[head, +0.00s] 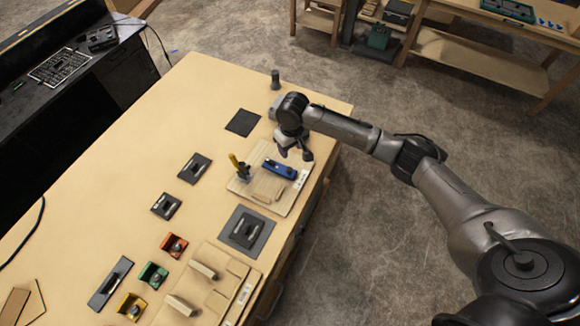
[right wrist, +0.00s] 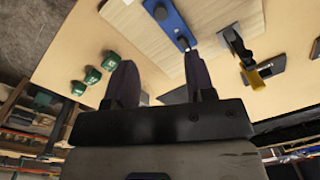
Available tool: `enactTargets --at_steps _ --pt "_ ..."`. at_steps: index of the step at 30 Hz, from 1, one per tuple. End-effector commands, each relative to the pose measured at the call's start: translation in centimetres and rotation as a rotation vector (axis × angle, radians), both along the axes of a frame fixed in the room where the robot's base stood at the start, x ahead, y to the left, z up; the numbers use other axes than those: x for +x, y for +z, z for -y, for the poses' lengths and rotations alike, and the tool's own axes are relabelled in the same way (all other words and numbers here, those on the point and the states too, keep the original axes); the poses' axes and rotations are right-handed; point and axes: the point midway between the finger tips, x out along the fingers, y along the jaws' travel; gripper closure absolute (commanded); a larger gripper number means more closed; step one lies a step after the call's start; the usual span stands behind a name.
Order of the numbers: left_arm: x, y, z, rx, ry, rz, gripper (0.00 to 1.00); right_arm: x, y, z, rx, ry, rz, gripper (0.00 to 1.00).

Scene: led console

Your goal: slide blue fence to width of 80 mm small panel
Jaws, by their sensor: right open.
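The blue fence (head: 280,169) lies on a light wooden board (head: 240,190) near the table's right edge. It also shows at the top of the right wrist view (right wrist: 172,22). A yellow-and-black upright part (head: 238,166) stands on the board to the fence's left. A pale wooden block (head: 268,190) lies on the board in front of the fence. My right gripper (head: 296,154) is open and empty, above and just behind the fence; its two fingers (right wrist: 160,75) point toward the board. I cannot tell which piece is the 80 mm panel. My left gripper is not in view.
Dark plates, one being a large square (head: 246,230), lie around the board. Red (head: 174,245), green (head: 154,274) and yellow (head: 131,306) holders stand at the front.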

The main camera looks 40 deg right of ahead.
Motion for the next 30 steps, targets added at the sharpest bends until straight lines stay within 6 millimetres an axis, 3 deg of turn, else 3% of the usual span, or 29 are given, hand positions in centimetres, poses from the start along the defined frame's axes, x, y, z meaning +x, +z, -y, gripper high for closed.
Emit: enactTargets --at_steps 12,18,30 --pt "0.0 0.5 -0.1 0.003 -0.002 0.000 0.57 -0.1 -7.6 -0.4 -0.001 0.003 -0.003 0.50" --pt "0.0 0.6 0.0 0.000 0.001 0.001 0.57 0.0 -10.4 -0.4 -0.002 0.004 -0.001 0.50" --pt "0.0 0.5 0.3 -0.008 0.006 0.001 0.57 0.0 -12.5 -0.5 -0.002 0.006 0.001 0.50"
